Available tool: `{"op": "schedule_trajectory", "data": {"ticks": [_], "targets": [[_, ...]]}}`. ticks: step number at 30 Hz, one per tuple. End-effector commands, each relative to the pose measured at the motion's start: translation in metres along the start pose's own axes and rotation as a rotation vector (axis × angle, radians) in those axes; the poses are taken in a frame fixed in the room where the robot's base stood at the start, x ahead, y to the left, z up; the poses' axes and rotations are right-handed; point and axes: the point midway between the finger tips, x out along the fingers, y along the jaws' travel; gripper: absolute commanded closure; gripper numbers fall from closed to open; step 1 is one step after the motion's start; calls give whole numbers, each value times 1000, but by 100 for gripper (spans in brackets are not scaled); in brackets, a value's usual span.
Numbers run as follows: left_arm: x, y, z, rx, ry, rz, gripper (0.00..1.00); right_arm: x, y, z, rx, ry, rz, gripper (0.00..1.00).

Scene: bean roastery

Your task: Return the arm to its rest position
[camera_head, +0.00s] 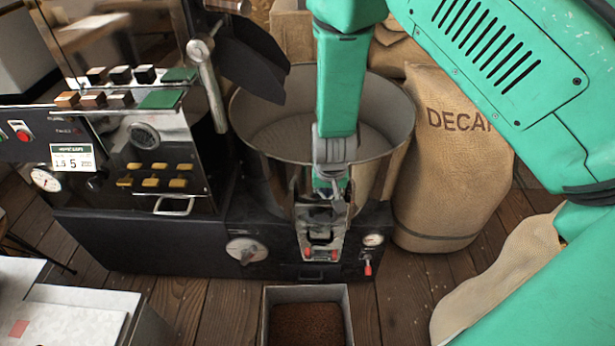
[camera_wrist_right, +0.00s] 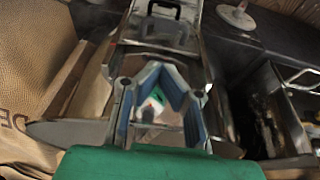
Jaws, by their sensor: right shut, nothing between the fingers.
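My green right arm reaches in from the upper right and bends down over the roaster's round metal cooling bin (camera_head: 402,125). My right gripper (camera_head: 330,195) points down at the bin's front, just above the metal discharge chute (camera_head: 320,240). In the right wrist view the blue-lined fingers of the gripper (camera_wrist_right: 160,75) come together with nothing held. The chute with its black handle (camera_wrist_right: 163,10) lies beyond them. I cannot tell whether the fingers touch the metal. My left gripper is not in view.
A metal box of brown coffee (camera_head: 305,325) stands on the floor below the chute. A DECAF sack (camera_head: 450,160) stands right of the bin, close to my arm. The roaster's control panel (camera_head: 140,140) is at left. A white table (camera_head: 70,315) is at lower left.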

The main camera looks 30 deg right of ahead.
Motion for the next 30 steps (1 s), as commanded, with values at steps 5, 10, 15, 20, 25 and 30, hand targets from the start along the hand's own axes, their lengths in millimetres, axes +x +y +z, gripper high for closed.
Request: {"op": "schedule_trajectory", "data": {"ticks": [5, 10, 15, 20, 25, 30], "targets": [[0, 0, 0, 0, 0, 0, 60, -2, -1, 1, -2, 1, 1, 100], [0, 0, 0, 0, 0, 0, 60, 9, 17, 27, -62, -18, 27, 100], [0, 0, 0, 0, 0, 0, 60, 27, 63, 106, -255, -79, 58, 100], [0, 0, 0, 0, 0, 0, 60, 25, 97, 187, -449, -154, 11, 100], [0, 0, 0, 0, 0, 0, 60, 10, 112, 245, -564, -214, -66, 100], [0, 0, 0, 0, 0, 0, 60, 2, 115, 263, -599, -233, -101, 100]]}}
